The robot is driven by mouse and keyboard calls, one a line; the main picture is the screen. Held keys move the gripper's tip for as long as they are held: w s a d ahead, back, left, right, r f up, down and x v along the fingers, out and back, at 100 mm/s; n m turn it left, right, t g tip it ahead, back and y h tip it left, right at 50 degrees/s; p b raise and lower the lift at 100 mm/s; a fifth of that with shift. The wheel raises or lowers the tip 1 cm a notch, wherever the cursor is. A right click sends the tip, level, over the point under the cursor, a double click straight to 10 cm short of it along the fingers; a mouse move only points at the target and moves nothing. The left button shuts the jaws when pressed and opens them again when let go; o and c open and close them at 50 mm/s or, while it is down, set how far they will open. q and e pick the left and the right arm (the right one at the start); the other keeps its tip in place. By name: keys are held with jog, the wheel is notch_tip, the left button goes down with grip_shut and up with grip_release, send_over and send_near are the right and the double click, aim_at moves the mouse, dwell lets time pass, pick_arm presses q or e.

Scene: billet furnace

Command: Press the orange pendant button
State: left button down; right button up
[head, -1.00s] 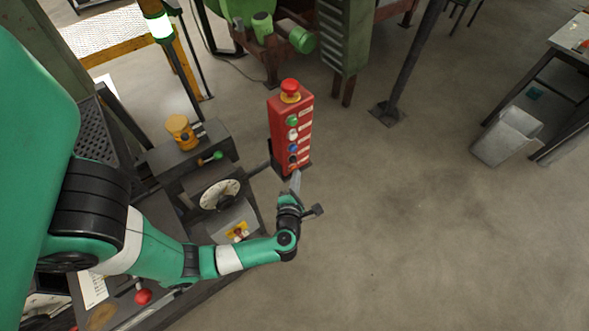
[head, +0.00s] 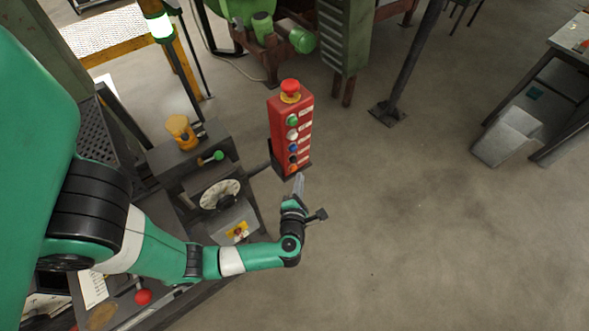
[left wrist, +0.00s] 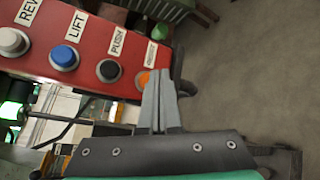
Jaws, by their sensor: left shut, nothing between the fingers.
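The red pendant box (head: 284,135) hangs upright in the middle of the head view, with a column of buttons on its face. The orange button (head: 293,168) is the lowest. In the left wrist view the orange button (left wrist: 141,81) is partly hidden behind the fingers. My left gripper (head: 299,178) is shut and empty, its fingertips just below the orange button in the head view. In the left wrist view the gripper tips (left wrist: 162,76) overlap the lower end of the pendant. I cannot tell whether they touch it. My right gripper is not in view.
Above the orange button are a black button (left wrist: 109,71), a blue button (left wrist: 64,57) and others, with a red mushroom knob (head: 290,87) on top. A console with a round dial (head: 220,195) stands left of the pendant. Open floor lies to the right.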

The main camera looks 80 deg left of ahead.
pick_arm(q)
jog(key=d, duration=0.1)
jog(key=w+d, duration=0.1)
jog(key=d, duration=0.1)
jog(key=w+d, duration=0.1)
jog(key=shift+d+b, duration=0.3)
dwell(0.8)
